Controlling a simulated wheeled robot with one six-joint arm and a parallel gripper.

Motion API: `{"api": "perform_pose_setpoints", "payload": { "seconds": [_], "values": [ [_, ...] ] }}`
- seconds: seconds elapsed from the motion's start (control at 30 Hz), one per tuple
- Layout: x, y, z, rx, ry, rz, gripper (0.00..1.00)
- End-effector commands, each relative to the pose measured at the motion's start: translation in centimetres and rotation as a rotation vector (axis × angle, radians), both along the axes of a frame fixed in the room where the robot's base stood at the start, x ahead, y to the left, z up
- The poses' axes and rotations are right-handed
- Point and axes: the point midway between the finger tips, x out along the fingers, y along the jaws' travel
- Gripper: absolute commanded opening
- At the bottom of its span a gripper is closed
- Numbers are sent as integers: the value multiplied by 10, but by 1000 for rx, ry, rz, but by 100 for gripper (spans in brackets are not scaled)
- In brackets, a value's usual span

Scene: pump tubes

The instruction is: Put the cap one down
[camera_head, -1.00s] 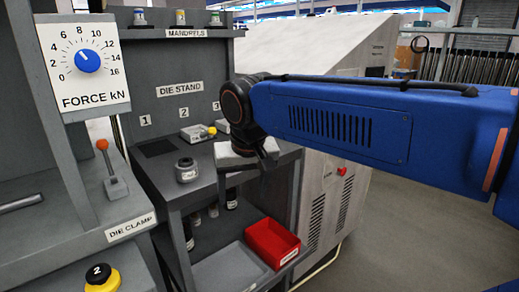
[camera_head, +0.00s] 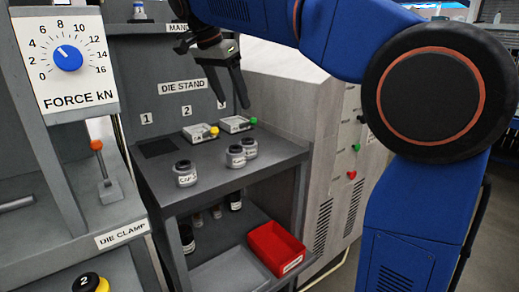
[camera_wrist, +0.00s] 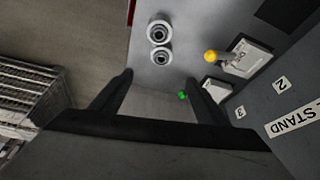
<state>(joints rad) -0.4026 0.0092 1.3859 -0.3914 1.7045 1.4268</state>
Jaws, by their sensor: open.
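Several small grey cylinders with dark tops and white labels stand upright on the die stand shelf (camera_head: 215,185). One, the left labelled cylinder (camera_head: 185,174), stands alone. The middle cylinder (camera_head: 235,156) and the right cylinder (camera_head: 249,147) stand close together. I cannot read for sure which is cap one. In the wrist view two round cylinders show from above, the upper one (camera_wrist: 159,32) and the lower one (camera_wrist: 161,55). My gripper (camera_head: 233,104) is open and empty, raised above the shelf. It also shows in the wrist view (camera_wrist: 160,80), with nothing between its fingers.
A red bin (camera_head: 275,248) sits on the lower level. The shelf's front right is clear.

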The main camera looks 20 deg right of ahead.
Motion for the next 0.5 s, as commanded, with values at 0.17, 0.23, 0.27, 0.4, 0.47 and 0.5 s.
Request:
{"api": "perform_pose_setpoints", "payload": {
  "seconds": [0.17, 0.23, 0.27, 0.4, 0.47, 0.5],
  "values": [
    [5, -1, -7, -2, -4, -17, 68],
    [6, -4, -17, -3, -2, -17, 68],
    [6, -6, -22, -3, -2, -17, 68],
    [11, -15, -45, -4, -2, -16, 68],
    [13, -19, -55, -4, -2, -16, 68],
    [14, -21, -62, -4, -2, -16, 68]
  ]
}}
